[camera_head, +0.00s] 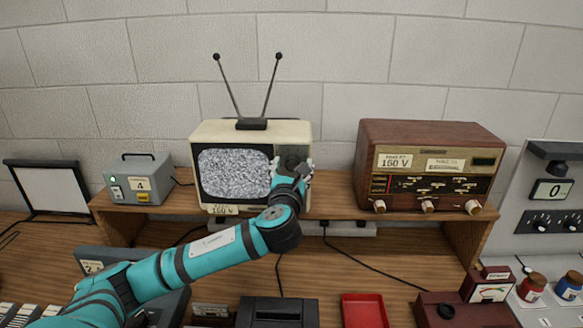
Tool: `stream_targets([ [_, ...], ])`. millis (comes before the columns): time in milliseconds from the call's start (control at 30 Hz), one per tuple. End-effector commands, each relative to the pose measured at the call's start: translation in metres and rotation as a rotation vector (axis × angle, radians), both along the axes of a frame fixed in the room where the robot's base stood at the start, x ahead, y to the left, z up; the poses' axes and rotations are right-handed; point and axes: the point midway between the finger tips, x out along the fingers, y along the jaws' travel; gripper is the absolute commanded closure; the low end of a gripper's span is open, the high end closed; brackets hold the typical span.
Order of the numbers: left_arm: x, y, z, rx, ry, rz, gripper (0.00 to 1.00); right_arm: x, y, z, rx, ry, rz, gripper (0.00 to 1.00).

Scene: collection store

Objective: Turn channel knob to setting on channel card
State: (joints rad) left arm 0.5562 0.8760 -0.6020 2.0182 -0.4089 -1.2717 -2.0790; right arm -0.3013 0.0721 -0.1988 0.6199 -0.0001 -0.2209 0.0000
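An old cream television (251,131) stands on the wooden shelf, its screen (233,174) full of grey static. Its dark control panel (293,152) is at the right of the screen. My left arm reaches up from the lower left, and my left gripper (291,169) is at this panel. Its pale fingertips stand apart against the panel. The gripper covers the knob area, so I cannot tell whether it grips a knob or where one points. A small card reading 4 (140,184) is on the grey box at left; its smaller print is unclear. My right gripper is not in view.
A brown wooden radio (427,145) with several knobs stands right of the television. The grey box (132,170) has a green light. A red tray (364,310), a black box (277,313) and small jars (532,287) are in front. Cables cross the bench.

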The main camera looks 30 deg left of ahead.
Motion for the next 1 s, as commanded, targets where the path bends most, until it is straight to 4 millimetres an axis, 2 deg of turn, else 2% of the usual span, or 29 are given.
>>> stream_targets([
  [67,-0.0001,-0.0002,0.0001,0.000,0.000,0.000,0.52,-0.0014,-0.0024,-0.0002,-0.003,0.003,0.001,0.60],
  [400,-0.0002,-0.0002,0.0001,0.000,0.000,0.000,0.96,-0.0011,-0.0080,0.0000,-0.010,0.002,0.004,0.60],
  [733,-0.0001,-0.0006,-0.0005,-0.040,-0.024,0.000,0.97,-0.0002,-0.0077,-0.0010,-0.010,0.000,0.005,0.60],
  [1000,0.0002,-0.0011,-0.0017,-0.188,-0.113,0.000,0.97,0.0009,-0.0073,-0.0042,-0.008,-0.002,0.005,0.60],
])
